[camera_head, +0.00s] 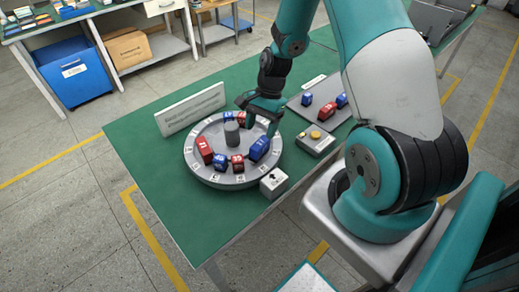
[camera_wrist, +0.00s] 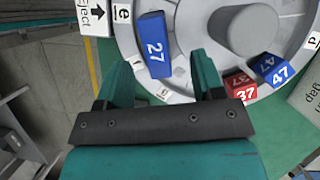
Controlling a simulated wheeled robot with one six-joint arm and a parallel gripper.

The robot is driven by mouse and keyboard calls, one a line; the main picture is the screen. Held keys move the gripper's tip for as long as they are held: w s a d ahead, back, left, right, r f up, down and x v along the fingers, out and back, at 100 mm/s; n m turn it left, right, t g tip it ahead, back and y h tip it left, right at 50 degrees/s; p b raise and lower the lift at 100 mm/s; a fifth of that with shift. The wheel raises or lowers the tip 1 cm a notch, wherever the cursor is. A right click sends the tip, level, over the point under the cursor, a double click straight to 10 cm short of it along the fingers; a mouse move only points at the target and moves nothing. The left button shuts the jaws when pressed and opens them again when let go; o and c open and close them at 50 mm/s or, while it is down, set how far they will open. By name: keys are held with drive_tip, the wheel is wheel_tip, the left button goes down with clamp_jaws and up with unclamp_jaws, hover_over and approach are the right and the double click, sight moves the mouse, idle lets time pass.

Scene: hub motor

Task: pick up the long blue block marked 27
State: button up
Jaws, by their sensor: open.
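The long blue block marked 27 (camera_wrist: 154,45) lies on the grey round turntable (camera_head: 198,169), beside its central post. In the head view it appears as the blue block (camera_head: 259,149) on the turntable's right side. My gripper (camera_wrist: 163,68) is open and empty. Its two fingers are spread wide, and in the wrist view the near end of the block reaches toward the gap between them. In the head view my gripper (camera_head: 262,112) is over the turntable's far right edge, behind the block.
A blue block marked 47 (camera_wrist: 272,69) and a red block marked 37 (camera_wrist: 240,87) sit near the right finger. Other red (camera_head: 205,149) and blue blocks stand on the turntable. An eject box (camera_head: 273,183), a button box (camera_head: 316,141) and a sign (camera_head: 191,107) surround it.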

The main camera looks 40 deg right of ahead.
sight(259, 143)
drive_tip(key=shift+s+d+p+x, duration=0.15)
drive_tip(key=shift+p+x, duration=0.35)
drive_tip(key=shift+x, duration=0.9)
drive_tip(key=shift+s+d+p+x, duration=0.15)
drive_tip(key=shift+p+x, duration=0.3)
drive_tip(key=shift+x, duration=0.95)
drive_tip(key=shift+w, duration=0.1)
drive_tip(key=c, duration=1.1)
clamp_jaws()
